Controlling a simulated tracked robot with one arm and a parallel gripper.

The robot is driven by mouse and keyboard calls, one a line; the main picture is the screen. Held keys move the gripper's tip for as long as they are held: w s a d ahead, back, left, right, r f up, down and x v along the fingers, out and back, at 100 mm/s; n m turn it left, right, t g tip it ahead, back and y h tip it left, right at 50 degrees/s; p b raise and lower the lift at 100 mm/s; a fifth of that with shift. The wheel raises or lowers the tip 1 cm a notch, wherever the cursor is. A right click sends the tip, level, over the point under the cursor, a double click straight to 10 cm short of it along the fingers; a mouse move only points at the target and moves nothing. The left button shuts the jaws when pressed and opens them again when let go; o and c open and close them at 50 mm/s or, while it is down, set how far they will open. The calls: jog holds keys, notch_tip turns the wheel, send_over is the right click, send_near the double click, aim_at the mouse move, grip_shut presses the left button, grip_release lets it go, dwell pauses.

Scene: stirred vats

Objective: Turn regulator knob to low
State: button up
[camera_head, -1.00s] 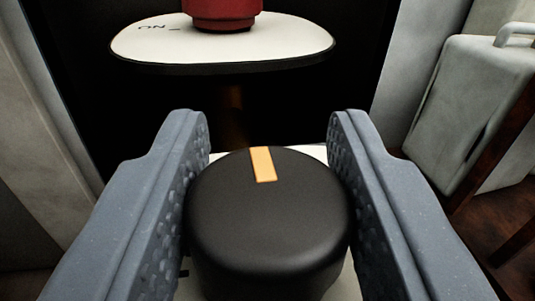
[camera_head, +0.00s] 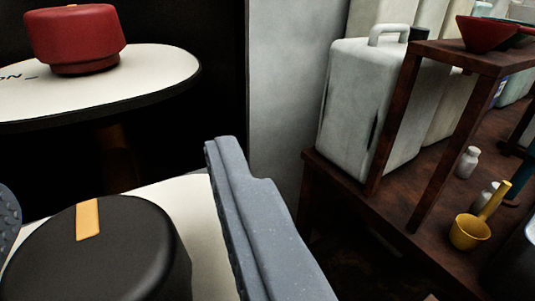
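A black round knob (camera_head: 130,262) with an orange mark (camera_head: 88,219) sits at the lower left, on a white plate (camera_head: 208,215). The orange mark runs to the knob's far edge, slightly left of its middle. My gripper (camera_head: 112,180) is open around the knob. Its right finger stands apart from the knob, with white plate showing between them. Only a sliver of the left finger shows at the left edge, so its gap to the knob is hard to judge. No low marking is visible.
A red knob (camera_head: 75,38) stands on a white rounded plate (camera_head: 150,85) behind, with letters "ON" partly visible. To the right, a grey canister (camera_head: 355,110) stands near a brown wooden rack (camera_head: 440,55).

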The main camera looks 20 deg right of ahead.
jog(key=shift+s, duration=0.15)
jog(key=s, duration=1.3)
jog(key=shift+s+d, duration=0.15)
jog(key=shift+s, duration=0.1)
dwell(0.6)
jog(key=w+d+r+m+g+h, duration=0.1)
jog(key=d+r, duration=0.5)
jog(key=d, duration=0.3)
jog(key=w+d+r+m+h, duration=0.1)
jog(key=d+r, duration=0.5)
jog(key=d, duration=0.4)
jog(key=s+d+r+n+g+y, duration=0.1)
jog(key=s+d+g+y, duration=0.15)
jog(key=d, duration=1.75)
notch_tip(320, 180, up, 16)
jog(key=p, duration=1.5)
jog(key=shift+f+t+h, duration=0.25)
jog(key=shift+t+h, duration=0.2)
